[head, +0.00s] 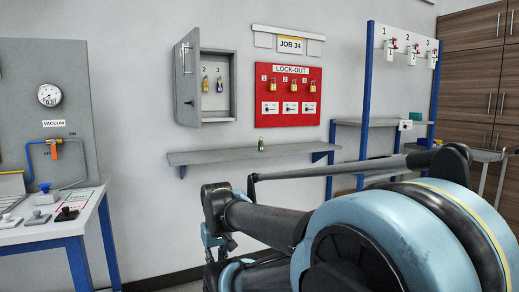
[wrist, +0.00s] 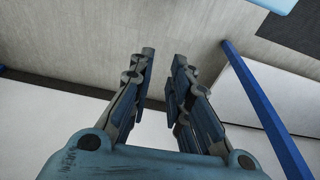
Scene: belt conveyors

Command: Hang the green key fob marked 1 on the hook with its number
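The green key fob (head: 261,145) stands or lies on the grey wall shelf (head: 215,156) in the head view; its number is too small to read. The open grey key cabinet (head: 217,116) hangs above the shelf's left part. Inside it, a yellowish fob (head: 205,85) and a blue fob (head: 219,86) hang under small numbers. The cabinet door stands open and hides its left inside, so I cannot see a hook marked 1. My gripper (wrist: 163,55) is open and empty in the wrist view, its fingers apart. In the head view it is low, below the shelf, partly hidden by my arm.
A red lock-out board (head: 289,120) with several padlocks and tags hangs right of the cabinet. A blue-framed stand (head: 364,105) with numbered stations is at right. A blue-legged table (head: 85,212) and vacuum panel are at left. The shelf is otherwise clear.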

